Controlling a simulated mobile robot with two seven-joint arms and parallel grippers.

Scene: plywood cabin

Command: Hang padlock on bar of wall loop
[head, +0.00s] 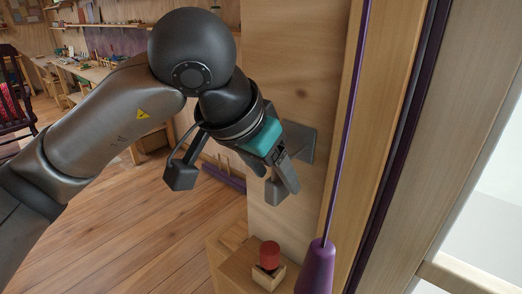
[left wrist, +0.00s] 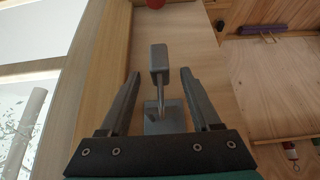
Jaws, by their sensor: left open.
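A grey wall plate (head: 306,146) is fixed to the plywood post; it also shows in the left wrist view (left wrist: 165,123). A grey block, apparently the padlock body (left wrist: 158,58), is beyond my fingertips, with a thin shackle-like bar (left wrist: 160,95) running from it towards the plate. In the head view the padlock (head: 274,190) shows partly behind my left gripper (head: 288,180). My left gripper is open, one finger on each side of the bar, with visible gaps. The exact contact of shackle and wall bar is hidden. My right gripper is out of view.
A purple cone (head: 317,265) on a purple rod stands close on the right, beside the door frame. Open wooden floor (head: 140,230) lies to the left; a workbench is farther back.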

